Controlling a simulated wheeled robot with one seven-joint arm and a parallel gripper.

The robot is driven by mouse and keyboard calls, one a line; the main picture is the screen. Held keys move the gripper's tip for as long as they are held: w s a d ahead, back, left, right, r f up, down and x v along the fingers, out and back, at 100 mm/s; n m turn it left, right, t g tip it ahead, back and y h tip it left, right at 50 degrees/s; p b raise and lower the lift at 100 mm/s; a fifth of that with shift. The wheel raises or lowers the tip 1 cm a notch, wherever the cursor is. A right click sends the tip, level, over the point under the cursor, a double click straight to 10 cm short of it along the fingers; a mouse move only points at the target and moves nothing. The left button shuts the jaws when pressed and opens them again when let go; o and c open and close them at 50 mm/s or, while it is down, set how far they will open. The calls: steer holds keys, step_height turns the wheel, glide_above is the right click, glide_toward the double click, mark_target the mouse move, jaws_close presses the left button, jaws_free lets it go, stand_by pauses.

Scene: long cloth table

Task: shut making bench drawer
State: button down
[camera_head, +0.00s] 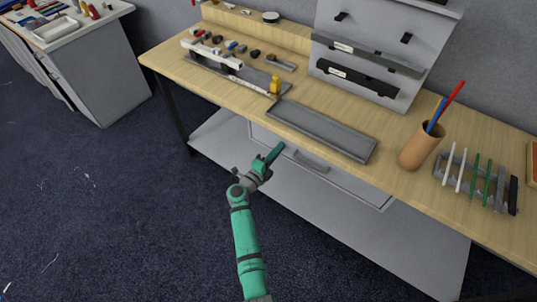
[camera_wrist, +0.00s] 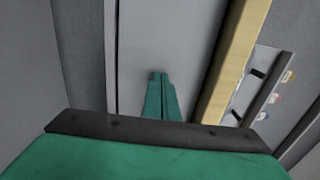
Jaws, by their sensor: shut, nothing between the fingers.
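The making bench (camera_head: 400,190) has a pale wooden top, and a grey drawer (camera_head: 345,185) with a bar handle (camera_head: 311,163) sits under its front edge. The drawer front looks close to flush with the bench; I cannot tell whether a small gap remains. My gripper (camera_head: 277,149) is shut and empty, its green fingers at the left part of the drawer front, left of the handle. In the wrist view the closed fingers (camera_wrist: 158,80) point at a plain grey face (camera_wrist: 165,40), beside the wooden bench edge (camera_wrist: 235,60). I cannot tell whether they touch it.
A lower shelf (camera_head: 400,250) lies below. Another white-topped unit (camera_head: 85,75) stands at left. Floor at left is clear.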

steer(key=shift+w+d+r, duration=0.2)
steer(key=shift+w+d, duration=0.1)
steer(key=shift+d, duration=0.05)
steer(key=v, duration=1.5)
steer(key=shift+f, duration=0.2)
steer(key=shift+w, duration=0.1)
steer(key=s+r+n+y, duration=0.3)
steer(key=s+n, duration=0.5)
steer(key=s, duration=0.6)
steer(key=s+r+n+t+y, duration=0.1)
steer(key=s+r+n+y, duration=0.3)
steer(key=s+n, duration=0.5)
steer(key=s+a+r+n+y, duration=0.1)
steer(key=s+r+n+y, duration=0.2)
steer(key=s+n, duration=0.6)
steer(key=shift+s+r+y, duration=0.2)
steer(key=shift+s+y, duration=0.7)
steer(key=shift+s, duration=4.5)
steer(key=shift+a+t, duration=0.15)
steer(key=shift+t, duration=0.15)
